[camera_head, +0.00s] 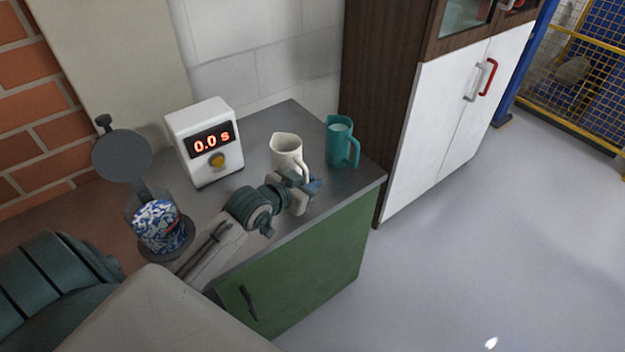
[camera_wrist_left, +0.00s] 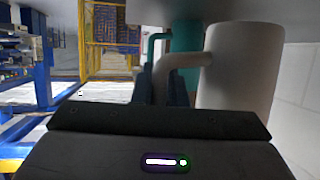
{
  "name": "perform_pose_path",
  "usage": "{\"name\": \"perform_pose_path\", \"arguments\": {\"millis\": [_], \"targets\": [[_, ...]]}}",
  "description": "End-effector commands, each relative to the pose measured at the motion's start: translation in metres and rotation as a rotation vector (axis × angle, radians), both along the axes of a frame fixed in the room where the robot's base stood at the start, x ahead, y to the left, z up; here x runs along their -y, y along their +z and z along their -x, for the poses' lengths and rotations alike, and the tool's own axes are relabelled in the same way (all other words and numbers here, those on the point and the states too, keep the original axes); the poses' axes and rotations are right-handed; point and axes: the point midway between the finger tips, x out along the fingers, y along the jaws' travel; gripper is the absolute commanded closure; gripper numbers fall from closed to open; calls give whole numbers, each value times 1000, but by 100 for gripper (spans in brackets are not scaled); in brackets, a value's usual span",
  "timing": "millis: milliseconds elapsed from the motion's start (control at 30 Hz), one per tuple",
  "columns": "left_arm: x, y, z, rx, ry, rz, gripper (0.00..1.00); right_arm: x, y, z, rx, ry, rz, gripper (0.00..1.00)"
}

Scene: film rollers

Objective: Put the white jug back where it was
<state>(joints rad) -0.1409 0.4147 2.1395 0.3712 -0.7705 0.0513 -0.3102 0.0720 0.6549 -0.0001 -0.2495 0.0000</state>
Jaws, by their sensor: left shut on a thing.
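The white jug (camera_head: 287,153) is upright at the right part of the grey counter (camera_head: 262,127). Its handle faces my left gripper (camera_head: 303,186), which is shut on it. In the left wrist view, which looks upside down, the white jug (camera_wrist_left: 240,75) fills the right side and its handle runs between the fingers (camera_wrist_left: 163,90). I cannot tell whether the jug's base touches the counter. A teal jug (camera_head: 338,147) with pale contents stands just right of the white jug. My right gripper is not in view.
A white timer box (camera_head: 203,140) reading 0.0 s stands at the back left. A tall cabinet (camera_head: 450,110) borders the counter's right side.

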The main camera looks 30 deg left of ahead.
Motion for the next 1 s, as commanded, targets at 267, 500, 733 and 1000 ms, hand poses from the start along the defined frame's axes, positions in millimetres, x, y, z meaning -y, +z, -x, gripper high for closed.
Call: {"name": "perform_pose_path", "arguments": {"millis": [267,500,733,1000], "targets": [[-12,-3,-33,2,0,0,100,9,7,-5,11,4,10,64],[-12,-27,-33,-3,2,3,100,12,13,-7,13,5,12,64],[-12,-38,-33,2,0,0,100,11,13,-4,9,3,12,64],[-12,-42,-33,0,0,0,76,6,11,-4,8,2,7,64]]}}
